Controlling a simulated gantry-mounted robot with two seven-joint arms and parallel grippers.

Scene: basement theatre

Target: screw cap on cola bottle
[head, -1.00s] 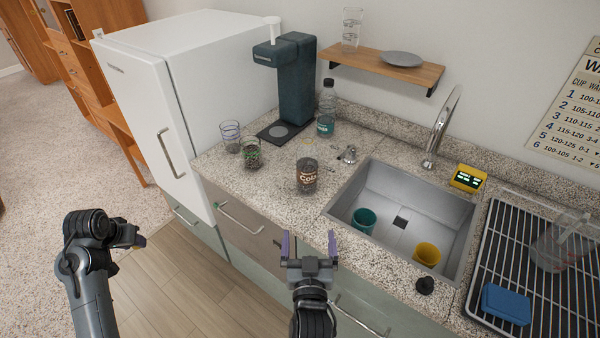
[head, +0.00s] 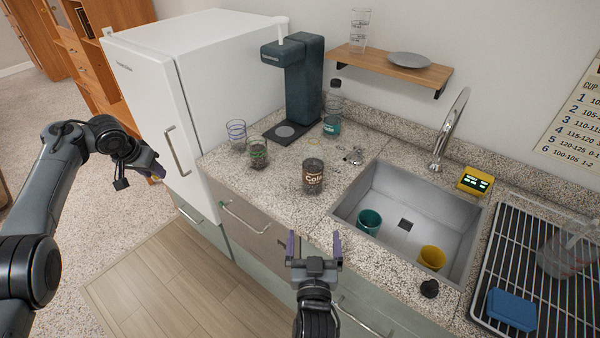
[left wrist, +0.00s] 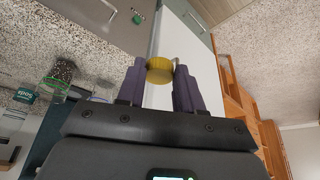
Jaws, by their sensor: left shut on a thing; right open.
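The cola bottle (head: 313,178) stands upright on the granite counter, left of the sink, with dark contents and a "Cola" label. Its clear upper part is hard to make out; a faint yellow ring (head: 314,142) shows above it, seemingly at the neck. My left gripper (head: 157,172) is off the counter, in front of the fridge and well left of the bottle. In the left wrist view it is shut on a yellow round cap (left wrist: 160,70) between its purple fingertips. My right gripper (head: 314,250) is open and empty at the counter's front edge, below the bottle in the picture.
Two glasses (head: 258,155) stand left of the bottle. A teal-labelled soda bottle (head: 332,126) and a dark green dispenser (head: 304,85) stand behind. The sink (head: 385,245) with two cups lies right. A small metal object (head: 354,156) lies near the sink's back corner.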

